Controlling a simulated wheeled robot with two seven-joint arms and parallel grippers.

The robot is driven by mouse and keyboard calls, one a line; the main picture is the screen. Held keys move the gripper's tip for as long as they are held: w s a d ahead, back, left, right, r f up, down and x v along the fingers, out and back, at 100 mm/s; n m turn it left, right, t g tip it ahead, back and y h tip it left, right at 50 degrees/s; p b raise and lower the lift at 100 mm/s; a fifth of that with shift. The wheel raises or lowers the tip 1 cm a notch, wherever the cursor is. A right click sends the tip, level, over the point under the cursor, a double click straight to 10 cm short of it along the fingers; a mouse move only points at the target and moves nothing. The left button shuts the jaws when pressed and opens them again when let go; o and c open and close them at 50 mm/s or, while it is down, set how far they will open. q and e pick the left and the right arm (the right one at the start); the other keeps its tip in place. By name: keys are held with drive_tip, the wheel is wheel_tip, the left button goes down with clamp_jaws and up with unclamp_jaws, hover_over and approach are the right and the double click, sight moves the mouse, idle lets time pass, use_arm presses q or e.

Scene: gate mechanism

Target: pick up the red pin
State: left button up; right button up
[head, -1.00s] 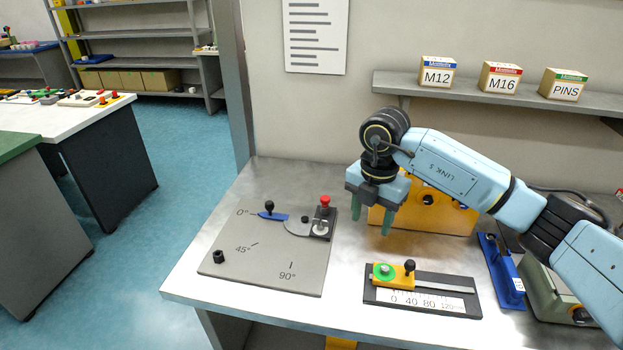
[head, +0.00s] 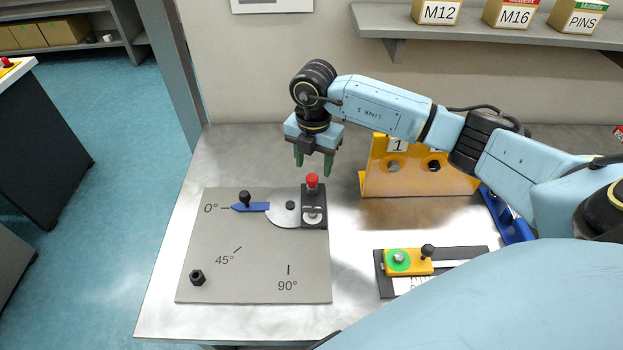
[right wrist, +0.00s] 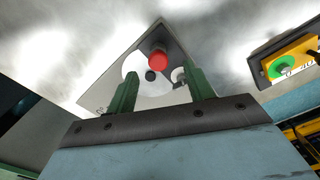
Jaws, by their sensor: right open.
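The red pin (head: 312,183) stands upright in the dark block (head: 313,214) at the back right corner of the grey gate plate (head: 235,284). Its round red head also shows in the right wrist view (right wrist: 158,61), between and beyond the fingertips. My right gripper (head: 313,170) is open, with its green fingers pointing down just above and around the pin's position in the head view. Nothing is between the fingers that I can see as gripped. The blue pointer (head: 252,207) with a black knob lies at the 0° mark. My left gripper is not in view.
A yellow slider (head: 407,262) on a dark scale stands right of the plate. A yellow numbered stand (head: 404,187) is behind it, and a blue fixture (head: 509,216) farther right. A black hex piece (head: 197,277) sits at the plate's front left.

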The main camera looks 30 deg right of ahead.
sight(312, 177)
wheel_tip(312, 177, down, 2)
drive_tip(key=shift+f, duration=0.2)
wheel_tip(312, 177, down, 2)
drive_tip(key=shift+w+a+f, duration=0.1)
drive_tip(key=shift+f, duration=0.65)
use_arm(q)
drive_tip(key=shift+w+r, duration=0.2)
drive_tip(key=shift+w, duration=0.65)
use_arm(e)
drive_tip(key=c, duration=1.1)
